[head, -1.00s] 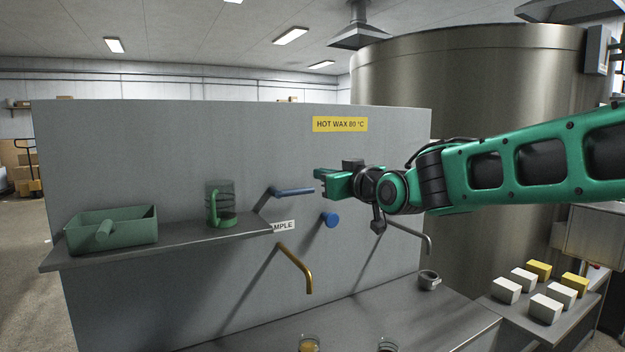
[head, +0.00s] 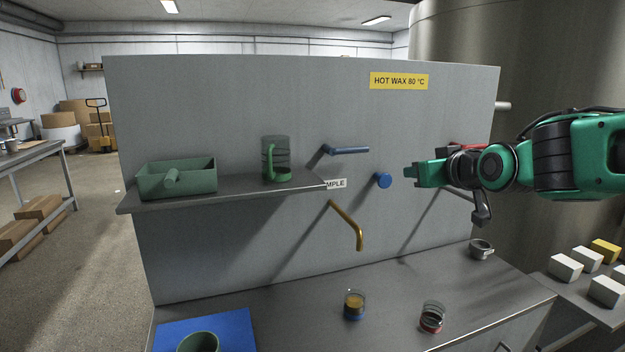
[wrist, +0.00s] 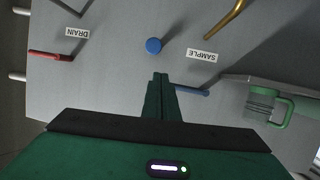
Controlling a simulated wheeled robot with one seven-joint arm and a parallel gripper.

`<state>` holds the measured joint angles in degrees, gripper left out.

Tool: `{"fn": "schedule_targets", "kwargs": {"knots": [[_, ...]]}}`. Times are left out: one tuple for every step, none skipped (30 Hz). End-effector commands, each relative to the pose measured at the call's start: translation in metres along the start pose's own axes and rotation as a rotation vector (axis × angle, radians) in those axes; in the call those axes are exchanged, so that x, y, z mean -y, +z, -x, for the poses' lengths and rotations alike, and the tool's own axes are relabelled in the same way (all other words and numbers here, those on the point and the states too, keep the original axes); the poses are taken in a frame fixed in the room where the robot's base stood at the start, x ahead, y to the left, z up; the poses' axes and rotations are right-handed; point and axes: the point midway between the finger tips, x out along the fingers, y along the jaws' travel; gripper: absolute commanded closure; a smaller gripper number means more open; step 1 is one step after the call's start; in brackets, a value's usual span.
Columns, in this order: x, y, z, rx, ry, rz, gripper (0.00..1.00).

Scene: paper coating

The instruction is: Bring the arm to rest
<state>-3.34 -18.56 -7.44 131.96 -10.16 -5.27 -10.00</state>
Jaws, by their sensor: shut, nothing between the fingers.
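My green gripper (head: 409,176) is held out in the air before the grey panel (head: 250,100), right of the blue round knob (head: 383,180). Its fingers are together and empty, and they also show closed in the wrist view (wrist: 160,77). My arm reaches in from the right edge of the head view. The blue lever (head: 350,150) and the brass spout (head: 347,225) are on the panel to the left of my gripper. A red lever (wrist: 50,56) by the DRAIN label shows in the wrist view; in the head view my gripper partly hides it.
A shelf (head: 235,193) on the panel bears a green box (head: 190,182) and a clear mug with a green handle (head: 277,160). Blocks (head: 565,267) lie at right.

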Motion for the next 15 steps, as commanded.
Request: {"fn": "schedule_targets", "kwargs": {"knots": [[-0.017,0.028,0.009,0.084,0.033,-0.023,1.0],[-0.026,0.045,0.014,0.136,0.052,-0.039,1.0],[-0.036,0.068,0.023,0.205,0.076,-0.062,1.0],[-0.044,0.085,0.03,0.256,0.094,-0.08,1.0],[-0.051,0.101,0.039,0.306,0.112,-0.099,1.0],[-0.059,0.123,0.05,0.374,0.135,-0.126,1.0],[-0.065,0.139,0.06,0.425,0.152,-0.148,1.0],[-0.07,0.155,0.071,0.474,0.17,-0.171,1.0],[-0.076,0.176,0.085,0.541,0.192,-0.203,1.0],[-0.08,0.191,0.098,0.592,0.21,-0.229,1.0],[-0.083,0.206,0.11,0.641,0.226,-0.256,1.0],[-0.086,0.225,0.128,0.707,0.249,-0.294,1.0],[-0.087,0.239,0.141,0.757,0.264,-0.323,1.0],[-0.087,0.253,0.155,0.806,0.279,-0.353,1.0],[-0.087,0.269,0.173,0.868,0.299,-0.393,1.0]]}}
